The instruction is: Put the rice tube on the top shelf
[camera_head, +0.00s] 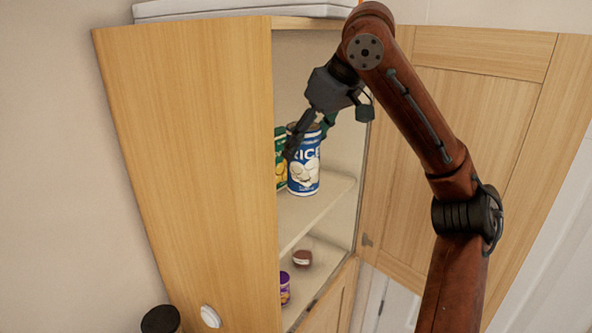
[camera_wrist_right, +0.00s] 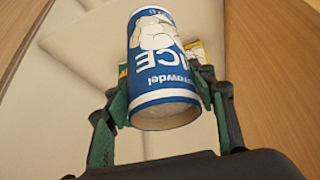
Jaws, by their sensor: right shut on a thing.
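The rice tube (camera_head: 304,172) is a blue and white can with "RICE" on it, inside the open wooden cabinet at the upper shelf (camera_head: 320,205). My right gripper (camera_head: 309,136) reaches in from above and is shut on the tube, one finger on each side of it. In the right wrist view the tube (camera_wrist_right: 152,60) sits between the fingers, with its round end facing the camera. I cannot tell whether its base touches the shelf. My left gripper is not in view.
The right door (camera_head: 480,130) is open. A purple can (camera_head: 285,289) and a small reddish-brown item (camera_head: 303,258) are on the lower shelf.

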